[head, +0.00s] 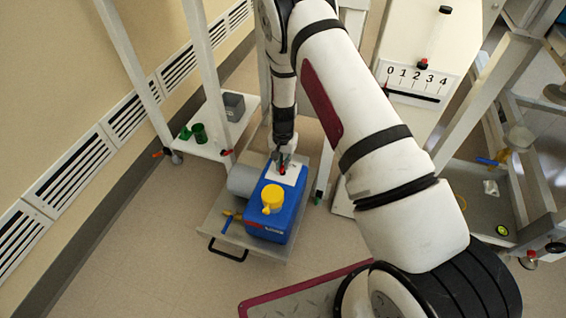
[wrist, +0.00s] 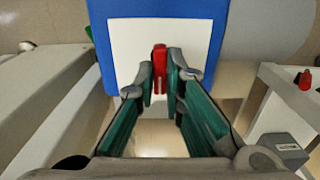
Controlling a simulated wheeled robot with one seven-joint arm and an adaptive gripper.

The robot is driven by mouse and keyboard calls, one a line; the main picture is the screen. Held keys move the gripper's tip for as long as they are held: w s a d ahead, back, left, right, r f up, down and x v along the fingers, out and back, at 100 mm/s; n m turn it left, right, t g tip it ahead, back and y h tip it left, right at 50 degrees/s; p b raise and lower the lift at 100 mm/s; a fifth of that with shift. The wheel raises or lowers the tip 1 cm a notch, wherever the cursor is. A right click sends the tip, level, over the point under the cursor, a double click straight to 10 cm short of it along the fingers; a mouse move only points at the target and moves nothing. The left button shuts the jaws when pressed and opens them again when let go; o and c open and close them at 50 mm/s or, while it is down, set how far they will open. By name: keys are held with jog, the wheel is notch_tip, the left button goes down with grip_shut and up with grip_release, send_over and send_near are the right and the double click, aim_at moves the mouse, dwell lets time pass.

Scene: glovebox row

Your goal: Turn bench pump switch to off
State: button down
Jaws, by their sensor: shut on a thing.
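The bench pump (head: 277,204) is a blue box with a yellow cap (head: 272,197) and a grey cylinder at its side, on a low cart. Its white switch plate (head: 288,173) faces up, and it fills the top of the wrist view (wrist: 125,45). The red switch lever (wrist: 159,68) stands on this plate. My gripper (head: 283,163) reaches down over the plate. In the wrist view its fingertips (wrist: 160,75) are closed around the red lever, one on each side. The lever's lower part and any markings beside it are hidden or too small to read.
The cart (head: 222,245) has a black handle at its front. A white shelf (head: 215,140) to the left holds green cups (head: 199,133) and a grey box (head: 233,106). A panel with a 0-to-4 scale (head: 415,80) stands at right. Floor at left is clear.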

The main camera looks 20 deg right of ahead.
jog(key=c, duration=1.7)
grip_release()
jog(key=shift+r, duration=0.1)
notch_tip(320, 180, up, 12)
jog(key=shift+f, duration=0.1)
